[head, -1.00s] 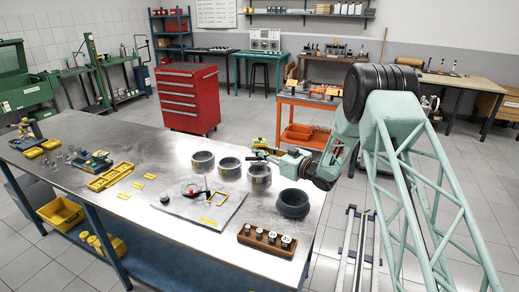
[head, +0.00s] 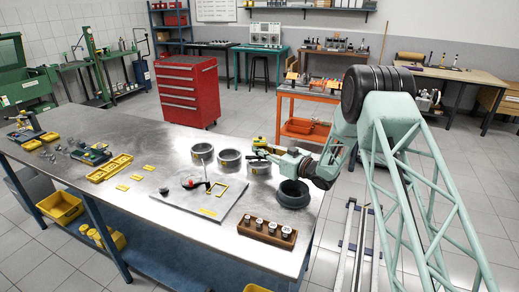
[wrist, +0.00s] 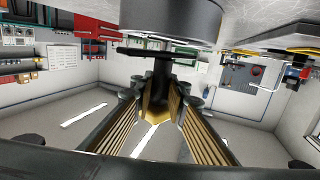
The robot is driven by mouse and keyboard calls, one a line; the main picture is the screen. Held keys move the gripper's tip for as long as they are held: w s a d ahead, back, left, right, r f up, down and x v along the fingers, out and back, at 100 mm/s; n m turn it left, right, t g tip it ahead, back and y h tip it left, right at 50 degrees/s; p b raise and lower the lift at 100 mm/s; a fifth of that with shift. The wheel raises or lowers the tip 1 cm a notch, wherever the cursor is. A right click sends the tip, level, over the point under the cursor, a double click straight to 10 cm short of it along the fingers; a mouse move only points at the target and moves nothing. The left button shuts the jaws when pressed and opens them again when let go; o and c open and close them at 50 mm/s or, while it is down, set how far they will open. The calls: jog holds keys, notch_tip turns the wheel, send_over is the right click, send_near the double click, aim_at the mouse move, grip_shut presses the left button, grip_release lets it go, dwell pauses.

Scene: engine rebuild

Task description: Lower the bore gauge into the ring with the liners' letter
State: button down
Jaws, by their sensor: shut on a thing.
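My gripper (wrist: 160,105) is shut on a dark tool with a flat black cross-piece (wrist: 160,53), which I take to be the bore gauge. In the head view my gripper (head: 264,154) is small, at the right end of the bench, above the rightmost ring. A grey ring (wrist: 150,22) fills the top of the wrist view, close to the tool. I cannot read any letter on the rings or liners.
A dark round collar (head: 293,195) stands at the right edge, near my arm. A wooden block (head: 267,233) holds several small cylinders.

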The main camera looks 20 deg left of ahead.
jog(key=shift+f, duration=0.4)
jog(key=shift+f+b, duration=0.4)
jog(key=shift+b, duration=0.2)
dwell(0.8)
jog(key=c, duration=2.5)
grip_release()
jog(key=shift+f, duration=0.1)
jog(key=shift+s+d, duration=0.1)
jog(key=shift+d, duration=0.05)
jog(key=shift+s+d+f, duration=0.1)
jog(key=shift+d, duration=0.2)
jog(key=shift+v, duration=1.8)
jog(key=shift+s+v, duration=0.2)
jog(key=shift+v, duration=1.45)
